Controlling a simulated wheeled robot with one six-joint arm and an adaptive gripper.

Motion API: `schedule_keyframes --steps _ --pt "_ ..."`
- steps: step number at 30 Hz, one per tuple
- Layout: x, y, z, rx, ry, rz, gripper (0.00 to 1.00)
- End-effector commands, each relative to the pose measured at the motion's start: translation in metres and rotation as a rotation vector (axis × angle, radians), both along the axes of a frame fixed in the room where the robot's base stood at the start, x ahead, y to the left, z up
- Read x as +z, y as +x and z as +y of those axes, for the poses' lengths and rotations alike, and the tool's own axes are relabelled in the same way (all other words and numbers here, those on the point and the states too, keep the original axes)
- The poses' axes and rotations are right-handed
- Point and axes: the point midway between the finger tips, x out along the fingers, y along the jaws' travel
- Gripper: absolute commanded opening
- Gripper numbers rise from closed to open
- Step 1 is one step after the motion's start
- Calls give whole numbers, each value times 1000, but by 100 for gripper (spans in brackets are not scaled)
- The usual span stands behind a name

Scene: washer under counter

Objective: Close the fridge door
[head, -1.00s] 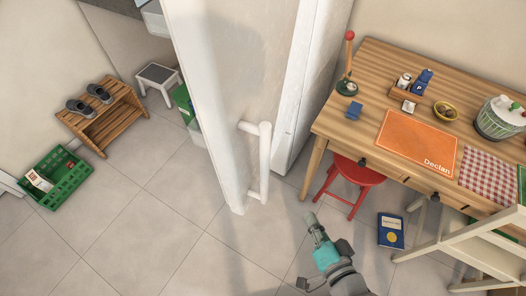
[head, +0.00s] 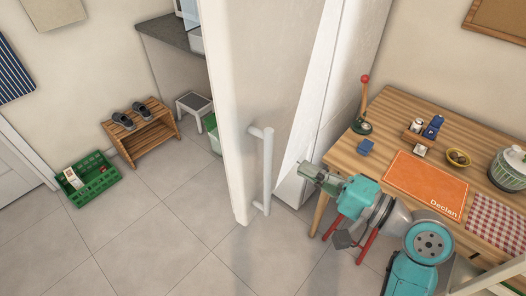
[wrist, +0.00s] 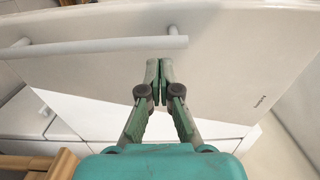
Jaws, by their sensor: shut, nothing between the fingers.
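The white fridge door (head: 291,68) stands open in the middle of the head view. Its long white bar handle (head: 267,172) is upright on the door's outer face, near its free edge. The door and the handle (wrist: 104,46) also show in the wrist view. My gripper (head: 304,169) is shut and empty, just to the right of the handle in the head view. In the wrist view my gripper (wrist: 160,63) points at the door's outer face, below the handle bar. I cannot tell whether the fingertips touch the door. The fridge's inside is hidden.
A wooden desk (head: 382,139) with an orange mat (head: 424,184) stands right of the door, with a red stool (head: 366,240) by it. A green crate (head: 92,183), a shoe rack (head: 142,135) and a white stool (head: 193,102) are at left.

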Motion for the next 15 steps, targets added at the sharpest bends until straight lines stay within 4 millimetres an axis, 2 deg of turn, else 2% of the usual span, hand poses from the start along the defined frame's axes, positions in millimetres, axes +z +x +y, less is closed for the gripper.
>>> schedule_keyframes --steps 1,4,10,15 --pt "9 0 0 25 0 -4 0" --pt "18 -2 2 61 0 -1 0" --pt "21 1 11 80 1 1 0" --pt "21 12 31 80 -1 -1 0"
